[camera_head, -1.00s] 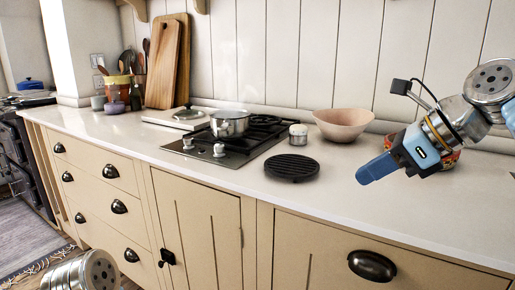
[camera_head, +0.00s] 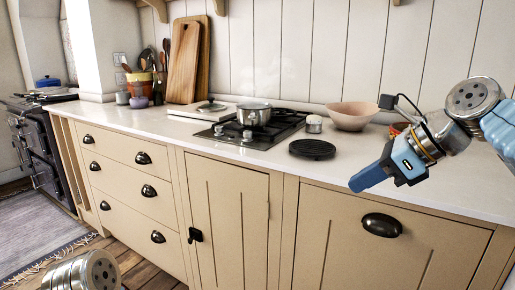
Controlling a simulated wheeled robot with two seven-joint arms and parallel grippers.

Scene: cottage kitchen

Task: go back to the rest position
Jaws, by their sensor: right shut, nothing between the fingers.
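My right gripper (camera_head: 370,178) shows at the right of the head view. It is blue, shut and empty, and points down and left in front of the counter's front edge. My right arm comes in from the right edge. My left gripper is out of view; only a silver joint of my left arm shows at the bottom left.
The white counter (camera_head: 455,200) carries a gas hob (camera_head: 240,134) with a steel pot (camera_head: 254,115), a black round trivet (camera_head: 312,149), a small lidded jar (camera_head: 314,124) and a pink bowl (camera_head: 352,116). Beige cabinets (camera_head: 230,205) stand below. A rug (camera_head: 35,235) lies at the left.

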